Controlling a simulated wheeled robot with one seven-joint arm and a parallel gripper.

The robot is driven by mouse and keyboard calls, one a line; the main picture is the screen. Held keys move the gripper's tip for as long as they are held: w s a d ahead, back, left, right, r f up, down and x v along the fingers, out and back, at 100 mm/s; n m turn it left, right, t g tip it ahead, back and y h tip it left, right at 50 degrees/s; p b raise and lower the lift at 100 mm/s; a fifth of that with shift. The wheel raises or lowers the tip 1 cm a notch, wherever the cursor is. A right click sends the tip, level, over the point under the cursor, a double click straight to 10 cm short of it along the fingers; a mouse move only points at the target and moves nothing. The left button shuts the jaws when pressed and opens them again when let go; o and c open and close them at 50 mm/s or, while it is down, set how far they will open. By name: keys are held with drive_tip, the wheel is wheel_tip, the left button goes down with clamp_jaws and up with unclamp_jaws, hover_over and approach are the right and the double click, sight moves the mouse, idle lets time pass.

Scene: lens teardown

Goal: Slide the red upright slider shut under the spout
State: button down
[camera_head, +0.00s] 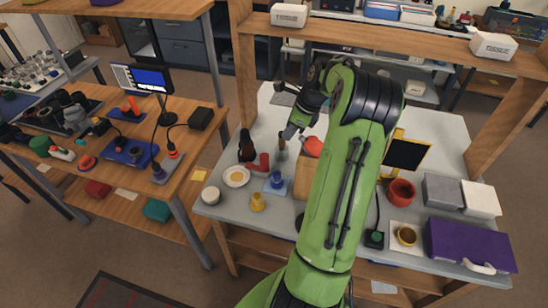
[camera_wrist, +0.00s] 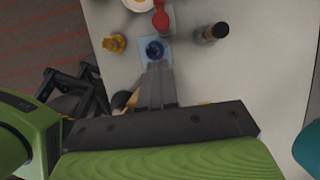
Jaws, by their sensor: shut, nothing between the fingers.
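My gripper (camera_head: 287,134) is over the left part of the pale worktop, fingers pointing down. In the wrist view its grey fingers (camera_wrist: 158,68) are shut together and empty. A red upright piece (camera_head: 264,162) stands left of the gripper; it also shows at the top of the wrist view (camera_wrist: 160,18), apart from the fingers. I cannot tell for sure that it is the slider. A blue piece (camera_head: 277,180) on a light blue mat is just nearer; in the wrist view the blue piece (camera_wrist: 155,49) appears just beyond the fingertips. I cannot make out the spout.
A dark bottle (camera_head: 246,148), a plate (camera_head: 236,177) and a yellow piece (camera_head: 258,203) stand nearby. A rounded red object (camera_head: 313,146) is close beside my arm. Right are a red pot (camera_head: 401,192) and a purple case (camera_head: 470,245). My arm hides the middle.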

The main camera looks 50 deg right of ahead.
sight(262, 157)
drive_tip(key=b+x, duration=0.2)
drive_tip(key=x, duration=1)
drive_tip(key=shift+a+f, duration=0.1)
drive_tip(key=w, duration=0.1)
drive_tip(key=w+a+p, duration=0.1)
drive_tip(key=w+a, duration=0.1)
drive_tip(key=shift+w, duration=0.4)
